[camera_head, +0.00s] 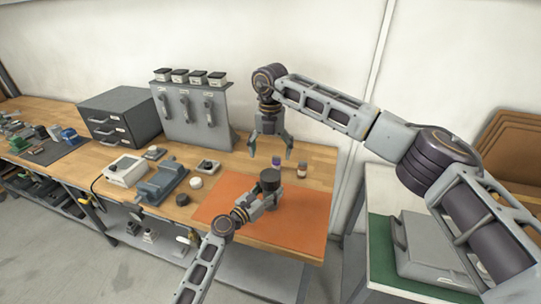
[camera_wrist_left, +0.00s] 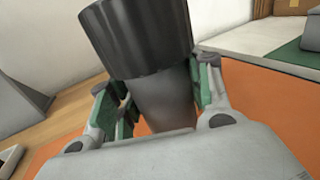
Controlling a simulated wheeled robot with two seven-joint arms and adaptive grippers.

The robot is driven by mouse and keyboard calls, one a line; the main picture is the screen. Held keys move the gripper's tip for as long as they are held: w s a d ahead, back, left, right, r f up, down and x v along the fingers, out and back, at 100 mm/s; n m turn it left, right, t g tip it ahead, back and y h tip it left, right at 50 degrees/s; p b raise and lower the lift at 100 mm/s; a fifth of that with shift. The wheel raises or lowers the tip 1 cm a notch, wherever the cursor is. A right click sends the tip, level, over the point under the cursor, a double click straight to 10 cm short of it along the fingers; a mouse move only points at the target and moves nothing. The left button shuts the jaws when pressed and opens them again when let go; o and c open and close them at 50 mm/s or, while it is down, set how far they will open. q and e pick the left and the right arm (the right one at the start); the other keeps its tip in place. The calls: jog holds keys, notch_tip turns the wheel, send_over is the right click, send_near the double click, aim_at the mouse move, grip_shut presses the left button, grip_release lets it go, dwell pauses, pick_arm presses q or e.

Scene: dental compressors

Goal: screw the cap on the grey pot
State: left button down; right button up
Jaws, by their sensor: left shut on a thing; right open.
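The grey pot (camera_head: 269,189) stands upright on the orange mat, with the black cap (camera_head: 270,175) sitting on its top. In the left wrist view, the wide black cap (camera_wrist_left: 140,38) covers the top of the tapered grey pot (camera_wrist_left: 165,98); how tightly it sits cannot be told. My left gripper (camera_head: 262,202) is shut on the pot's body, and its green-padded fingers flank it in the left wrist view (camera_wrist_left: 160,100). My right gripper (camera_head: 270,146) is open, empty and pointing down, behind and above the pot, apart from the cap.
Two small bottles, one purple-capped (camera_head: 276,162) and one brown-capped (camera_head: 302,169), stand behind the pot. A white round piece (camera_head: 196,183) and a dark one (camera_head: 182,199) lie left of the orange mat (camera_head: 300,225). A grey vise-like device (camera_head: 162,184) stands farther left. The mat's front right is clear.

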pick_arm(q)
jog(key=c, duration=0.6)
grip_release()
jog(key=shift+o, duration=0.2)
jog(key=shift+s+a, duration=0.1)
jog(key=shift+v, duration=5.9)
